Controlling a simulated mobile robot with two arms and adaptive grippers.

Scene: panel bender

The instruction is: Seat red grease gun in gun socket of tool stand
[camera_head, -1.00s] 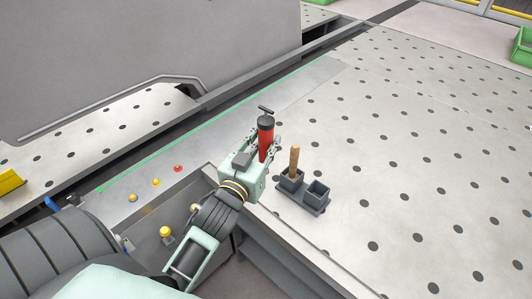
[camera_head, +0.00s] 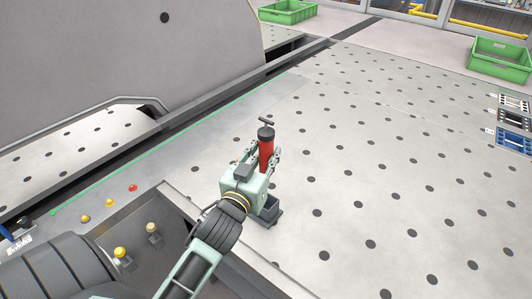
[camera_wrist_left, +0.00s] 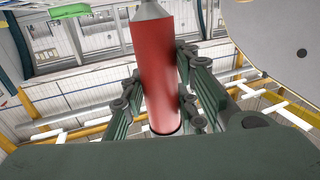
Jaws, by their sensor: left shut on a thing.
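The red grease gun (camera_head: 266,150) is upright, with its dark cap and T-shaped handle on top. My left gripper (camera_head: 268,162) is shut around its red body. The gun's red barrel also fills the middle of the left wrist view (camera_wrist_left: 163,75), between the two fingers. The grey tool stand (camera_head: 270,213) is on the perforated table, mostly hidden behind my gripper. One of its sockets shows at the gripper's lower right. The gun's lower end is hidden in the head view, so I cannot tell its height over the stand. My right gripper is not in view.
The perforated table (camera_head: 390,170) is clear to the right of the stand. Green crates (camera_head: 500,58) stand at the back, and small racks (camera_head: 514,138) lie at the far right edge. A control panel with buttons (camera_head: 132,188) is at the left.

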